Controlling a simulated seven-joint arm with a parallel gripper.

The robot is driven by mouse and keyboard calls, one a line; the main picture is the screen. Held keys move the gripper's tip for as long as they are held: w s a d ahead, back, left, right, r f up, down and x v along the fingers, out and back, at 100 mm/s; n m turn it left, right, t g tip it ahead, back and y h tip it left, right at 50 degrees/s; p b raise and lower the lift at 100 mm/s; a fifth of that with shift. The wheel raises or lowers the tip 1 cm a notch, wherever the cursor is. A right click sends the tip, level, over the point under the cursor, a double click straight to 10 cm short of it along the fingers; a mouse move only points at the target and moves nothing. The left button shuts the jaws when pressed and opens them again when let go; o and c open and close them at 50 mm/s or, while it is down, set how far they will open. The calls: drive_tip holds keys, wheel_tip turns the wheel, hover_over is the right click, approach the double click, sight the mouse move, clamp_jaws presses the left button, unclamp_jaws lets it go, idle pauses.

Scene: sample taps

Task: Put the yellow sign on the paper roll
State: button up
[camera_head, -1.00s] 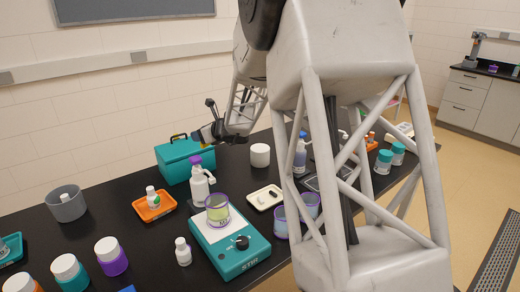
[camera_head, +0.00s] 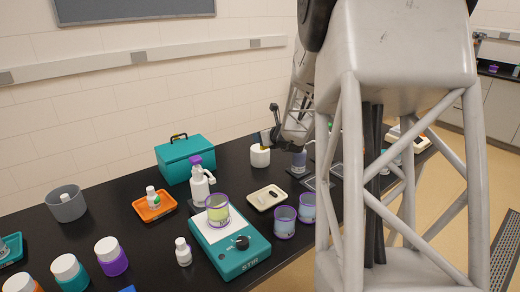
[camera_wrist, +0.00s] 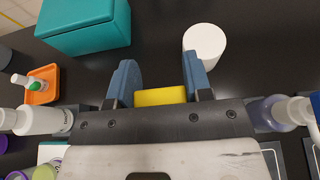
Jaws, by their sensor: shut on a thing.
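The paper roll (camera_head: 260,158) is a short white cylinder standing upright on the black bench, right of the teal toolbox. It also shows in the wrist view (camera_wrist: 204,42), ahead of and slightly right of my fingers. My gripper (camera_head: 267,141) is by the top of the roll in the head view. In the wrist view, my gripper (camera_wrist: 158,84) is shut on the yellow sign (camera_wrist: 160,97), which sits between the two blue fingers. Only the sign's near edge shows there. I cannot tell whether the sign touches the roll.
The teal toolbox (camera_head: 186,160) stands left of the roll. A white pump bottle (camera_head: 199,184), a cream tray (camera_head: 266,198) and a blue bottle (camera_head: 299,161) stand nearby. An orange tray (camera_head: 155,206) and a teal stirrer (camera_head: 232,256) are farther left and nearer.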

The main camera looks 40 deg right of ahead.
drive_tip(key=shift+f, duration=1.65)
drive_tip(key=shift+w, duration=0.1)
hover_over(258, 146)
drive_tip(key=shift+a+f, duration=0.15)
drive_tip(key=shift+f, duration=0.55)
drive_tip(key=shift+f, duration=0.15)
drive_tip(key=shift+f, duration=1.65)
drive_tip(key=shift+f, duration=0.15)
drive_tip(key=o, duration=0.9)
